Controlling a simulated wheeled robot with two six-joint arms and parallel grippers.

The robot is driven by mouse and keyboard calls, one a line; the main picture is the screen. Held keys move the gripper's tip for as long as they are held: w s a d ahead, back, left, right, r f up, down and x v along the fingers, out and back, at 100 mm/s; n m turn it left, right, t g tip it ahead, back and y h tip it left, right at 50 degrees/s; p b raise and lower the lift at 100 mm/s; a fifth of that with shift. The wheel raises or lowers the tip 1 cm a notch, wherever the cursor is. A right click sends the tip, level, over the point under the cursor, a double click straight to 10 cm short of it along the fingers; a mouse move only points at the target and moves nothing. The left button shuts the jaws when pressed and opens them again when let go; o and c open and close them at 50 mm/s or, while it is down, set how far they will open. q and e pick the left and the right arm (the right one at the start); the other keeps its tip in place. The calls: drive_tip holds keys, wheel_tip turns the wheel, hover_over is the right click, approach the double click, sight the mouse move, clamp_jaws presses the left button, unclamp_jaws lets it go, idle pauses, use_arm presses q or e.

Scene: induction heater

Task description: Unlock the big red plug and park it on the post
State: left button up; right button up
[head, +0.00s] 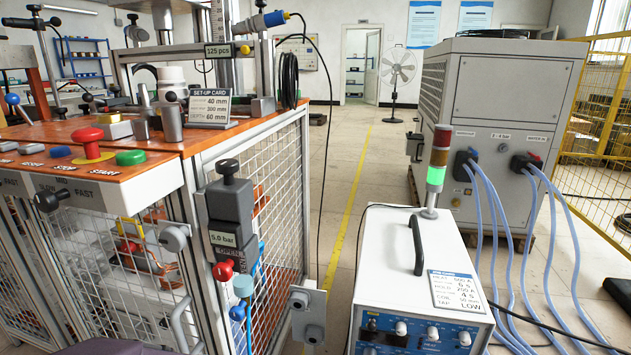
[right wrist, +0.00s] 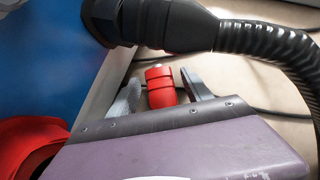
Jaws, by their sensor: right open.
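In the right wrist view my right gripper (right wrist: 160,77) is open, its two grey fingers apart. A red cylindrical part (right wrist: 161,88) with a raised band shows between the fingers; I cannot tell whether they touch it. A larger red rounded part (right wrist: 28,142) is cut off at the lower left, beside a blue panel (right wrist: 45,60). I cannot tell which of these red parts is the big red plug. No post can be made out for certain. Neither gripper shows in the head view, and my left gripper is not in view.
A black connector with a ribbed hose (right wrist: 265,42) crosses above the right gripper, close to the fingers. In the head view a white heater cabinet (head: 400,255) stands right of the orange-topped bench (head: 50,130). Blue hoses (head: 500,240) hang from the chiller (head: 500,100).

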drive_tip(key=shift+c, duration=0.4)
idle(0.4)
clamp_jaws()
drive_tip(key=shift+s+a, duration=0.3)
drive_tip(key=shift+a, duration=0.65)
drive_tip(key=shift+s+a, duration=0.3)
drive_tip(key=shift+a, duration=0.65)
drive_tip(key=shift+s+a, duration=0.3)
drive_tip(key=shift+a, duration=0.65)
